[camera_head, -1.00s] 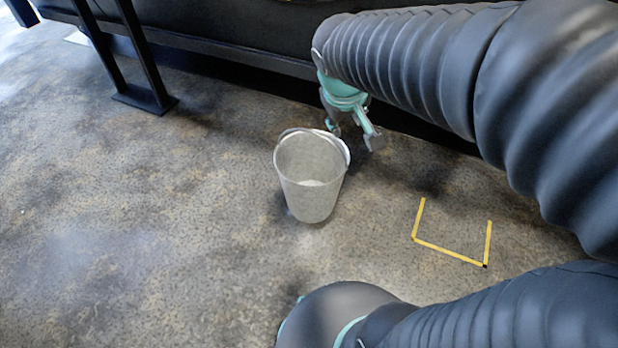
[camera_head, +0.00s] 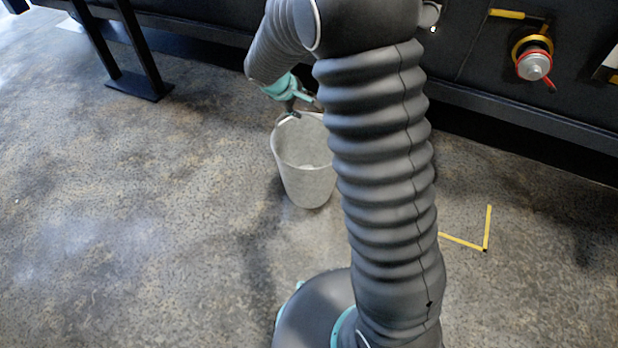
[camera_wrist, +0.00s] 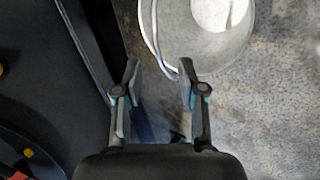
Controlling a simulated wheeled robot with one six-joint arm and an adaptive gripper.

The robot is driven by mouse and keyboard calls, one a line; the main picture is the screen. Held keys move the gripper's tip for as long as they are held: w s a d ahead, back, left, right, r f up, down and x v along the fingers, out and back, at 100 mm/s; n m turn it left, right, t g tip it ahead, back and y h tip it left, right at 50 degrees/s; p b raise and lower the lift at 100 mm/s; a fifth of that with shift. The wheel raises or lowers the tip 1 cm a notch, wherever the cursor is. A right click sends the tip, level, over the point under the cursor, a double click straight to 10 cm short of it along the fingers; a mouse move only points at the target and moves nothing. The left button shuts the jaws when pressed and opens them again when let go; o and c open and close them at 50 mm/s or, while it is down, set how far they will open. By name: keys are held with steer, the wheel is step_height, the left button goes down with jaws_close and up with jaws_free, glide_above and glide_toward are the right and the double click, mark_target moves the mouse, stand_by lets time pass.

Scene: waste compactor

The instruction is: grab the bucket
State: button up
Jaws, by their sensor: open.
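The grey-white bucket (camera_head: 303,180) stands upright on the floor in the head view, its right side partly hidden by my arm. In the wrist view the bucket (camera_wrist: 232,65) fills the upper right, its round mouth seen from above. Its thin handle (camera_wrist: 147,35) hangs out past the rim on the left side. My gripper (camera_wrist: 160,68) is open and empty, its fingers beside the rim, with the handle's curve showing just ahead of and between the fingertips. In the head view my gripper (camera_head: 297,106) is at the bucket's far rim; contact cannot be told.
A dark machine (camera_head: 470,75) runs along the back, with a red and yellow knob (camera_head: 534,66) on it. A black support leg (camera_head: 140,85) stands at the left. Yellow floor tape (camera_head: 487,230) lies right of my arm. The floor left of the bucket is clear.

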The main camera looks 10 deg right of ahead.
mark_target(310, 114)
steer(key=shift+w+x, duration=0.2)
steer(key=shift+x, duration=2.7)
steer(key=shift+w+x, duration=0.2)
steer(key=shift+x, duration=2.7)
steer(key=shift+r, duration=0.2)
jaws_close()
steer(key=shift+r, duration=0.1)
